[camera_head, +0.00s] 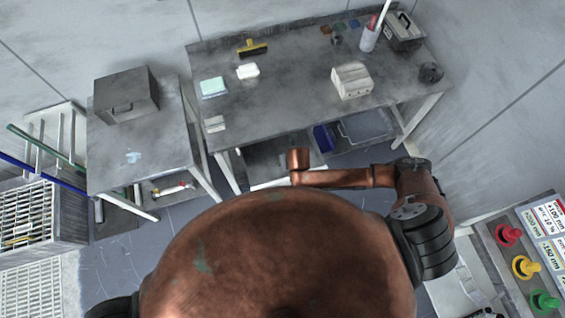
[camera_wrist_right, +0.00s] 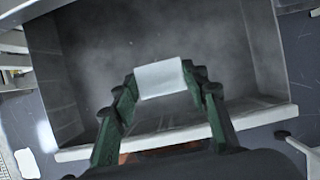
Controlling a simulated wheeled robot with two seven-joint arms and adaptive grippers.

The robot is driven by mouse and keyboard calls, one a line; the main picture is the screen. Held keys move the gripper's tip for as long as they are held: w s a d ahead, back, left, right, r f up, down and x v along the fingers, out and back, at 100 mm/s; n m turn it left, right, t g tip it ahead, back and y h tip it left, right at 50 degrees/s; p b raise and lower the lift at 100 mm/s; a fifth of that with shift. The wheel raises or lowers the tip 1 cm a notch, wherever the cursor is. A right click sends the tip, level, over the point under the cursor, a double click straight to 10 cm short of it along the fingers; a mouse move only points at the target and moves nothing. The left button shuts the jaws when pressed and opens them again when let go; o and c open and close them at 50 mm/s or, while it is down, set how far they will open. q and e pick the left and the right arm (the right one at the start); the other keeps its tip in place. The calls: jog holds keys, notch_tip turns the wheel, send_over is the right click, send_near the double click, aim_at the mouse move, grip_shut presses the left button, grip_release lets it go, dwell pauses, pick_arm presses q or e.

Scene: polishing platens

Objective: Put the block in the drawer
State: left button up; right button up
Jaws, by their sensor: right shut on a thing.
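My right gripper (camera_wrist_right: 160,88) is shut on a small white block (camera_wrist_right: 160,76) in the right wrist view, with one green finger at each side. The block is over the inside of an open grey drawer (camera_wrist_right: 250,118), seen from above. I cannot tell its height above the drawer floor. The drawer looks empty where it shows. In the head view the drawer (camera_head: 267,184) is below the long grey table's front edge, partly hidden by my right arm. My right gripper itself is hidden there. My left gripper is not in view.
The grey table (camera_head: 290,100) carries a white vented box (camera_head: 351,81), a yellow-handled brush (camera_head: 252,48), a white piece (camera_head: 248,71) and a pale green block (camera_head: 213,87). A smaller table at left holds a dark box (camera_head: 125,94). Coloured buttons (camera_head: 525,267) are at lower right.

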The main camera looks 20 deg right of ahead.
jog(key=shift+w+a+f, duration=0.3)
jog(key=shift+w+f, duration=0.15)
jog(key=shift+f, duration=0.1)
jog(key=shift+w+a+f, duration=0.3)
jog(key=shift+w+f, duration=0.1)
jog(key=shift+f, duration=0.1)
jog(key=shift+w+a+f+b, duration=0.1)
jog(key=shift+f+b, duration=0.25)
jog(key=shift+f, duration=1.4)
jog(key=o, duration=1.2)
jog(key=shift+r, duration=0.1)
jog(key=p+v, duration=0.2)
jog(key=v, duration=0.9)
jog(key=shift+s+r, duration=0.25)
jog(key=shift+r, duration=0.1)
